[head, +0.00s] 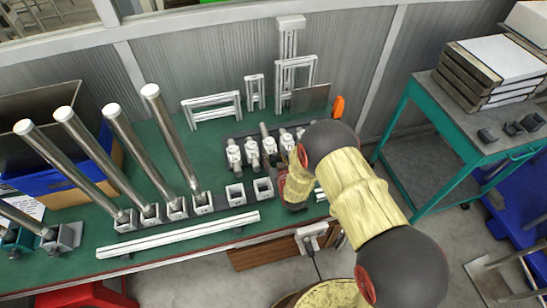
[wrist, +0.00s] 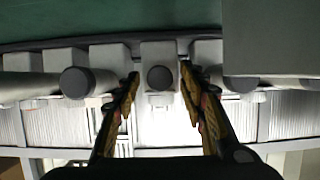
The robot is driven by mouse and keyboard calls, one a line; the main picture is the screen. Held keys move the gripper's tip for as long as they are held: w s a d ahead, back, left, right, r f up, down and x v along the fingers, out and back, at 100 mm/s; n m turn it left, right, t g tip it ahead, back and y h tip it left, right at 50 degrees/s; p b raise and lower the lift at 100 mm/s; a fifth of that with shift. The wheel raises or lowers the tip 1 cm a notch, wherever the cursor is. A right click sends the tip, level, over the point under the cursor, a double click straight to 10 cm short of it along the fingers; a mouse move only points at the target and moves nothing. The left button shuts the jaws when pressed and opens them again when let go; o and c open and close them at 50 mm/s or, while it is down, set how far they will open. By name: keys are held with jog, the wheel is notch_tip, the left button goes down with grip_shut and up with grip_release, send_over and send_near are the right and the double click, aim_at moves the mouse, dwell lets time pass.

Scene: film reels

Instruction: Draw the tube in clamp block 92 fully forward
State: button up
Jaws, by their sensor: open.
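A row of white clamp blocks (head: 252,160) stands on the green bench, with short grey tubes (head: 268,135) in them. Their numbers are too small to read, so I cannot tell which is block 92. In the wrist view, a dark-ended tube (wrist: 160,79) in a light block (wrist: 160,50) faces me in the middle. My gripper (wrist: 160,72) is open, one finger on each side of this tube, with visible gaps. I cannot tell how deep the fingers reach. In the head view my gripper (head: 288,182) is in front of the row and my arm hides its right end.
Other dark tube ends (wrist: 74,82) lie on both sides in the wrist view; a large grey block (wrist: 270,38) covers the upper right. Tall steel tubes (head: 135,150) lean in holders at left. Empty square sockets (head: 235,193) and a white rail (head: 180,234) sit in front.

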jog(key=shift+c, duration=0.9)
grip_shut()
jog(key=shift+s, duration=0.1)
